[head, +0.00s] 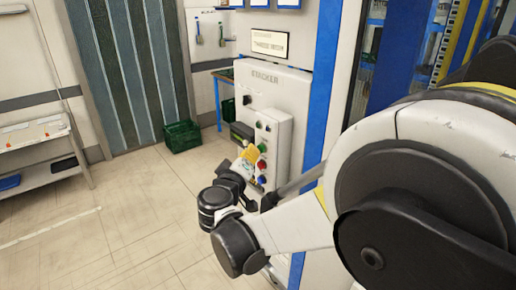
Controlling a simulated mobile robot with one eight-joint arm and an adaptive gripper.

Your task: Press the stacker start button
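The stacker cabinet (290,88) is a pale grey box marked STACKER, left of a blue post. A control box (284,134) stands out from its front. On the control box's face are a green button (262,147), a red one (262,165) and a blue one (262,180), with small dark controls above. My gripper (251,153) is at the end of my arm, close in front of or beside these buttons in the picture. It is small and partly hidden by my wrist. I cannot tell whether it touches a button, nor whether its fingers are open or shut.
A green crate (182,136) sits on the floor by a grey-green strip curtain (128,70). A metal shelf unit (35,150) stands at the left wall. A blue-legged table (222,77) is behind the cabinet. The tiled floor at left is clear.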

